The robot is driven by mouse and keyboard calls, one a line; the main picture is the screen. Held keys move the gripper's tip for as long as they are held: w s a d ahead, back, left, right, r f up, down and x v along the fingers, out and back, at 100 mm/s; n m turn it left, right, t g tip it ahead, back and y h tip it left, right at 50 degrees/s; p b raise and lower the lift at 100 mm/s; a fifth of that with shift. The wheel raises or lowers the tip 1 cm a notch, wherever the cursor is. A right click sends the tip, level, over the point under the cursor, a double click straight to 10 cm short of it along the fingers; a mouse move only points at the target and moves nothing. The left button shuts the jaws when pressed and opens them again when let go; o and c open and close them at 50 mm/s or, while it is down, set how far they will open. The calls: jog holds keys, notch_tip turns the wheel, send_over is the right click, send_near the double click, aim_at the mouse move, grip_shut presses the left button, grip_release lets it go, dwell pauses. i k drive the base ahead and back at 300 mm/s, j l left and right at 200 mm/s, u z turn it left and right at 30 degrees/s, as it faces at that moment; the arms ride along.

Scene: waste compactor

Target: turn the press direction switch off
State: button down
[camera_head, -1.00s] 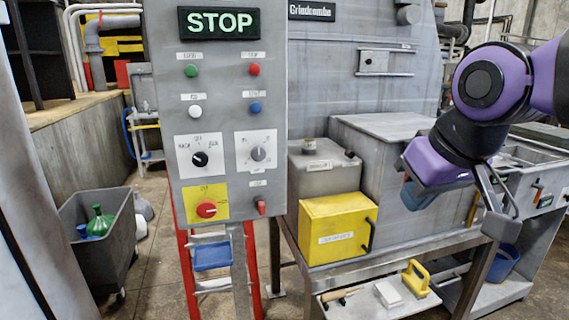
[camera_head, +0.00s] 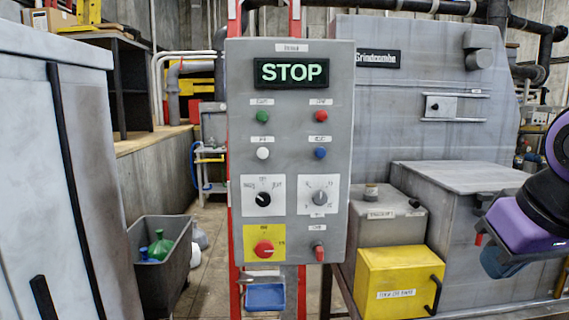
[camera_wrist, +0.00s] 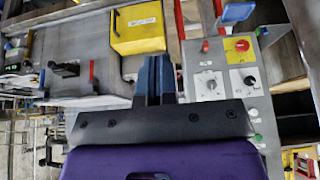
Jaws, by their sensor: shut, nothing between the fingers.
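The grey control panel (camera_head: 335,180) stands upright near the middle of the head view. The press direction switch (camera_head: 262,198) appears to be the black rotary knob on a white plate at its left, with OFF above it; its small print and exact setting are hard to read. In the wrist view the switch (camera_wrist: 249,81) shows at the right, on the sideways panel. My gripper (camera_wrist: 155,65) is shut and empty, apart from the panel and to its left in that view.
A grey dial (camera_head: 320,197) is right of the switch. A red knob on yellow (camera_head: 263,248) is below it, and a small red switch (camera_head: 319,252) is at lower right. A yellow box (camera_head: 400,290) and the compactor (camera_head: 470,210) stand right of the panel.

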aim_at(263, 199)
jog(key=i+j+z, duration=0.1)
jog(key=j+z, duration=1)
jog(key=j, duration=0.2)
